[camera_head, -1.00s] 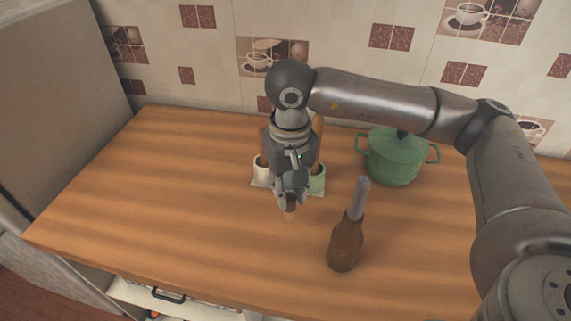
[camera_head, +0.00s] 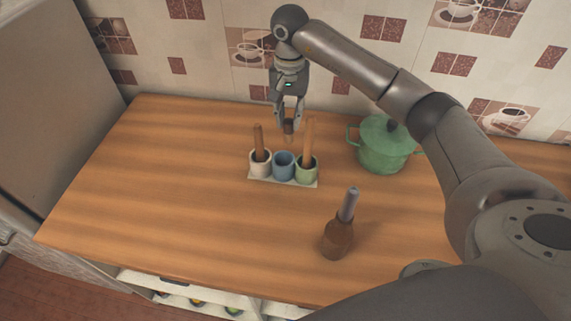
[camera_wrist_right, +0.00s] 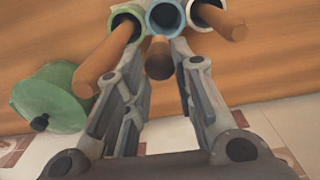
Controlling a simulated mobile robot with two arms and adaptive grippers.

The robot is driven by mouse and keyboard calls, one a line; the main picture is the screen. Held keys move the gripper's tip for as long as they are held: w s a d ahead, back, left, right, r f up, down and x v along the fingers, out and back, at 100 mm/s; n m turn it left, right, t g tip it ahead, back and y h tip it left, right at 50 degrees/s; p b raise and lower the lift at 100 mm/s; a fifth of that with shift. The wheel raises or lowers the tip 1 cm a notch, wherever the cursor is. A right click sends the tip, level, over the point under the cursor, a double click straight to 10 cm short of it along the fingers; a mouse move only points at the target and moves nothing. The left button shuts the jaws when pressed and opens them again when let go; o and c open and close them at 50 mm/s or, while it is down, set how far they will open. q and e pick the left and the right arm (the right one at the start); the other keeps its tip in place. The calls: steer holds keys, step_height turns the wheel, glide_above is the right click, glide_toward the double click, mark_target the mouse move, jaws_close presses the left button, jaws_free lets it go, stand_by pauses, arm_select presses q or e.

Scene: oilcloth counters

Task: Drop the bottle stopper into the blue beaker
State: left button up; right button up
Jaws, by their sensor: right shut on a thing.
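The blue beaker (camera_head: 284,166) is the middle one of three beakers in a row on a pale holder; its open mouth also shows in the wrist view (camera_wrist_right: 165,17). My right gripper (camera_head: 288,120) is shut on the brown bottle stopper (camera_head: 288,129) and holds it in the air, apart from the beaker. In the head view the stopper appears just above the blue beaker in the picture. In the wrist view the stopper (camera_wrist_right: 158,60) hangs between the fingertips, beneath the blue mouth in the picture. My left gripper is not in view.
The white beaker (camera_head: 260,169) and the green beaker (camera_head: 306,174) flank the blue one, each with a tall wooden stick standing in it. A green lidded pot (camera_head: 383,150) stands to the right. A brown bottle (camera_head: 337,239) with a grey top stands in front. The left counter (camera_head: 150,180) is clear.

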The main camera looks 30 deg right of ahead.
mark_target(289, 121)
steer(key=f+b, duration=0.1)
steer(key=f, duration=0.2)
steer(key=shift+s+f, duration=0.2)
steer(key=shift+w+f, duration=0.1)
steer(key=shift+f, duration=0.35)
steer(key=o, duration=0.9)
steer(key=shift+c, duration=0.2)
steer(key=shift+r, duration=0.1)
step_height(289, 121, up, 12)
steer(key=shift+f, duration=0.1)
